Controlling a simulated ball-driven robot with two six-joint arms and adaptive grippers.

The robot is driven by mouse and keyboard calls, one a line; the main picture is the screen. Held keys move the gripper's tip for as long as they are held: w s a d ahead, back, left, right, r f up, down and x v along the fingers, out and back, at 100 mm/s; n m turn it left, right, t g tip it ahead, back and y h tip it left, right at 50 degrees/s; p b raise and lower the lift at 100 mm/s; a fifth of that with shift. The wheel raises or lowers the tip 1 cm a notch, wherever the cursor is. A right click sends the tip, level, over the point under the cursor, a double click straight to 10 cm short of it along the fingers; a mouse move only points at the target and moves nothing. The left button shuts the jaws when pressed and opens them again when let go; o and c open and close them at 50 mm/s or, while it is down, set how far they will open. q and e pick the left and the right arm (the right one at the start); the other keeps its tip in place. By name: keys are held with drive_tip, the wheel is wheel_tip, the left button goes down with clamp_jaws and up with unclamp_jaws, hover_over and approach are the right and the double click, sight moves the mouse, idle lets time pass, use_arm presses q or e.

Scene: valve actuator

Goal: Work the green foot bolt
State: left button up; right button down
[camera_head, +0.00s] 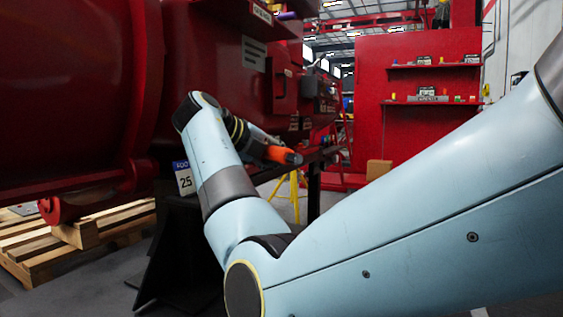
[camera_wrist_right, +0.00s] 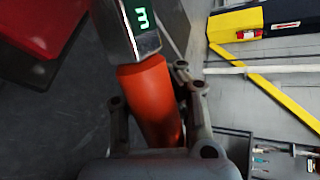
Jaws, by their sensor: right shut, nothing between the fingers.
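No green foot bolt can be made out in either view. My right gripper (camera_head: 258,148) is beside the large red valve actuator (camera_head: 210,75). In the wrist view the gripper (camera_wrist_right: 150,88) has an orange cylindrical tool handle (camera_wrist_right: 150,95) along its fingers, and a metal head with a glowing green "3" (camera_wrist_right: 135,30) tops that handle. The orange piece also shows in the head view (camera_head: 284,155). The gripper is shut, with no visible grip on a bolt. My left gripper is out of view.
A blue-and-white tag reading 25 (camera_head: 184,178) stands by the black support (camera_head: 172,240). A wooden pallet (camera_head: 40,245) lies at left. A red panel with shelves (camera_head: 415,115) stands behind. The wrist view shows a yellow-black case (camera_wrist_right: 262,22) and a tray (camera_wrist_right: 270,150).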

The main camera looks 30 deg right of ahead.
drive_tip(key=shift+a+m+g+b, duration=0.3)
drive_tip(key=shift+a+g+b, duration=0.1)
drive_tip(key=shift+a, duration=0.05)
drive_tip(key=shift+s+r, duration=0.1)
idle(0.4)
drive_tip(key=shift+r, duration=0.15)
wheel_tip(320, 180, up, 5)
drive_tip(key=shift+f+p, duration=0.1)
drive_tip(key=shift+p, duration=0.75)
idle(0.6)
